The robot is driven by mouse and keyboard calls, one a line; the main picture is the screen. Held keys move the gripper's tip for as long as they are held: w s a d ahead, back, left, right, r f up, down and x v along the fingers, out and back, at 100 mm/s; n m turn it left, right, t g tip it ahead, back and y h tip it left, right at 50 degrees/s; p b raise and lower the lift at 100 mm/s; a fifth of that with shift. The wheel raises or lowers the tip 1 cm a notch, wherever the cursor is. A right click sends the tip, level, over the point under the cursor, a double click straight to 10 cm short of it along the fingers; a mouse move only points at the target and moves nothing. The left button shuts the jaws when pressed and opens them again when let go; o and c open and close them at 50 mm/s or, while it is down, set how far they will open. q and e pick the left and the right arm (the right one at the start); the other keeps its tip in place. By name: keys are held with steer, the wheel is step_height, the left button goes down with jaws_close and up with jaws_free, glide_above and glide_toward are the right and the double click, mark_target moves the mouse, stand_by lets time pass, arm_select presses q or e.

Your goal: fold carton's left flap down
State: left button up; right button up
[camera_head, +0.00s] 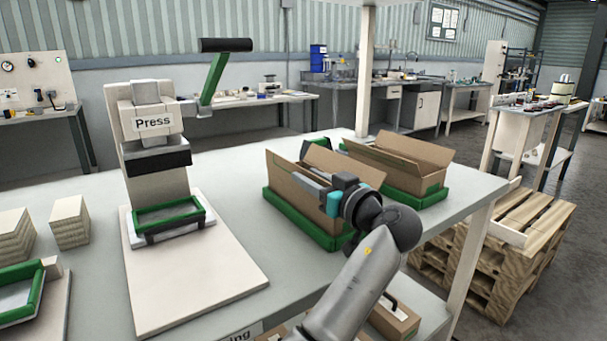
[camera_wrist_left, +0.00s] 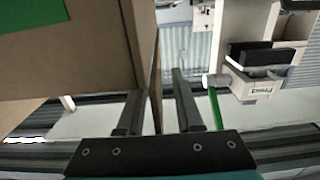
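An open brown carton (camera_head: 284,186) sits in a green tray (camera_head: 300,220) on the bench, with its long flaps standing up. My left gripper (camera_head: 300,181) is at the carton's near left side and covers part of it. In the left wrist view the carton (camera_wrist_left: 75,62) fills the upper left. The left gripper (camera_wrist_left: 158,112) shows its two dark fingers apart, with a thin upright cardboard panel edge between them. The fingers do not look closed on it. Whether that panel is the left flap is hard to tell. My right gripper is not in view.
A second open carton (camera_head: 405,150) in a green tray stands just behind to the right. A press (camera_head: 158,125) with a green lever stands left on a pale board (camera_head: 190,275). Stacked blocks (camera_head: 69,222) are at far left. A wooden pallet (camera_head: 500,245) lies beyond the bench's right edge.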

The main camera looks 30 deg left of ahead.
arm_select(q)
jaws_close()
stand_by(0.3)
stand_by(1.2)
